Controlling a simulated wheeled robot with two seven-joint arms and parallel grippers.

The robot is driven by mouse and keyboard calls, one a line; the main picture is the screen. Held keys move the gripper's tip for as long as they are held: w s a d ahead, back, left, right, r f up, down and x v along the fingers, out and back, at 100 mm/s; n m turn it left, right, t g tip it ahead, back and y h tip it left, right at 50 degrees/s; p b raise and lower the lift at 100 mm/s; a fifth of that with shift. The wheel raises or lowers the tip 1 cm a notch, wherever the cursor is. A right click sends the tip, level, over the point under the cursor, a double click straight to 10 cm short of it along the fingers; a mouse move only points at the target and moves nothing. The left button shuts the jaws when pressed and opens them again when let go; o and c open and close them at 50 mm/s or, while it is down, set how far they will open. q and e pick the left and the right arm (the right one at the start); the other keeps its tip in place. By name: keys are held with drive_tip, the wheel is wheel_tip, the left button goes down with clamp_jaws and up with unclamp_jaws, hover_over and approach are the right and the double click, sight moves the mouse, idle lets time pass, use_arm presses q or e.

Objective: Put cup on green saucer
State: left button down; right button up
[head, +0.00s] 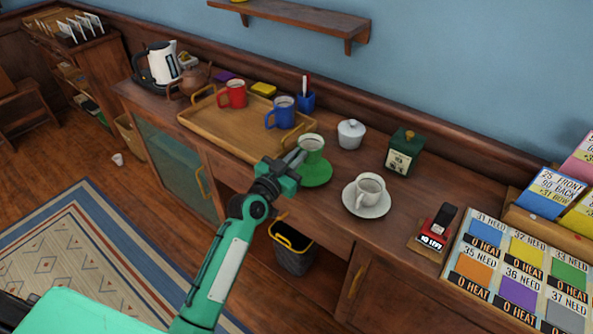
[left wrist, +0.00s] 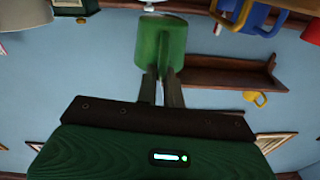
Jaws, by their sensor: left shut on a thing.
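A green cup (head: 311,143) is held upright by my left gripper (head: 297,158), whose fingers close on its near left side. The green saucer (head: 320,177) lies on the wooden counter directly under or just below the cup. I cannot tell whether the cup's base touches it. In the left wrist view the cup (left wrist: 161,42) shows upside down between the tips of my left gripper (left wrist: 161,74); the saucer is not visible there. My right gripper is not in view.
Left of the saucer is a wooden tray (head: 205,127) with a red mug (head: 233,95) and a blue mug (head: 281,113). To the right are a white cup (head: 369,189) on a white saucer (head: 352,205) and a dark green box (head: 404,152). A white lidded bowl (head: 351,134) stands behind.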

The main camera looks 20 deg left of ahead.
sight(304, 161)
use_arm(q)
wheel_tip(304, 161, down, 4)
drive_tip(key=shift+r+b, duration=0.15)
drive_tip(key=shift+b, duration=0.25)
drive_tip(key=shift+f, duration=0.4)
drive_tip(key=c, duration=1.5)
unclamp_jaws()
drive_tip(key=shift+f, duration=0.1)
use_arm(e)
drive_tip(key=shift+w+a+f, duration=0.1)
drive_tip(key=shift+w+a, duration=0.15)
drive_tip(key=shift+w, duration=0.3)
